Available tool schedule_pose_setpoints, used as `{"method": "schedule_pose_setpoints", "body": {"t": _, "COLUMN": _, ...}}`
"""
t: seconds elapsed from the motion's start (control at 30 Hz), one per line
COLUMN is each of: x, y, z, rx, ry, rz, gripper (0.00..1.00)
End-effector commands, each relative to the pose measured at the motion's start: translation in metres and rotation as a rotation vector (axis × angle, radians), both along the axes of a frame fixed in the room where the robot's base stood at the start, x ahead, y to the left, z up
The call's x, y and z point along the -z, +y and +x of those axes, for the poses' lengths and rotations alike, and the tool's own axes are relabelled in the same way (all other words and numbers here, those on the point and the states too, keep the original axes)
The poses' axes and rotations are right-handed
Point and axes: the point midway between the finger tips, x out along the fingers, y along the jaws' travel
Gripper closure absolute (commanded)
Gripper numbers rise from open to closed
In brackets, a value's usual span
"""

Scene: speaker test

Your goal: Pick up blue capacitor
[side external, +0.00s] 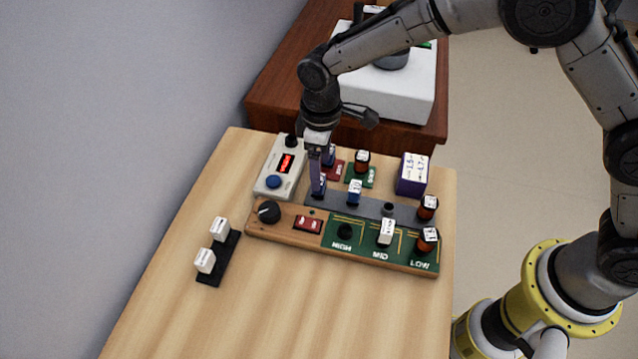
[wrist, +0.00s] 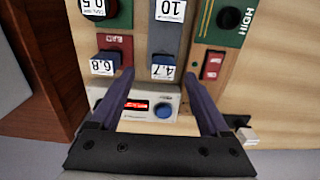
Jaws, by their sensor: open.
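My gripper (side external: 318,182) points down over the left end of the grey strip (side external: 372,206), fingers apart and empty. In the wrist view its fingertips (wrist: 157,76) lie on either side of the blue capacitor marked 4.7 (wrist: 163,68); I cannot tell whether they touch it. A finger partly hides that capacitor in the side view. A third, marked 6.8 (wrist: 104,64), sits on the red block (wrist: 117,44), outside the left finger.
A white meter (side external: 274,183) with a red display stands left of my gripper. The wooden board (side external: 285,227) with its green panel is in front. Orange-and-black parts (side external: 362,161) and a purple box (side external: 412,175) stand to the right.

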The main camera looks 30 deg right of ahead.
Motion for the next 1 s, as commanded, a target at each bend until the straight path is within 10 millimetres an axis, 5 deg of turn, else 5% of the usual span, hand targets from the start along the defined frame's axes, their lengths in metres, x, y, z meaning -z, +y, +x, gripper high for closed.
{"method": "schedule_pose_setpoints", "body": {"t": 0.3, "x": 0.042, "y": 0.004, "z": -0.002, "rx": 0.0, "ry": 0.003, "rz": -0.001, "gripper": 0.2}}
{"method": "schedule_pose_setpoints", "body": {"t": 0.6, "x": 0.046, "y": 0.005, "z": -0.002, "rx": 0.0, "ry": 0.001, "rz": -0.001, "gripper": 0.2}}
{"method": "schedule_pose_setpoints", "body": {"t": 1.0, "x": 0.046, "y": 0.005, "z": -0.002, "rx": 0.0, "ry": 0.001, "rz": -0.001, "gripper": 0.92}}
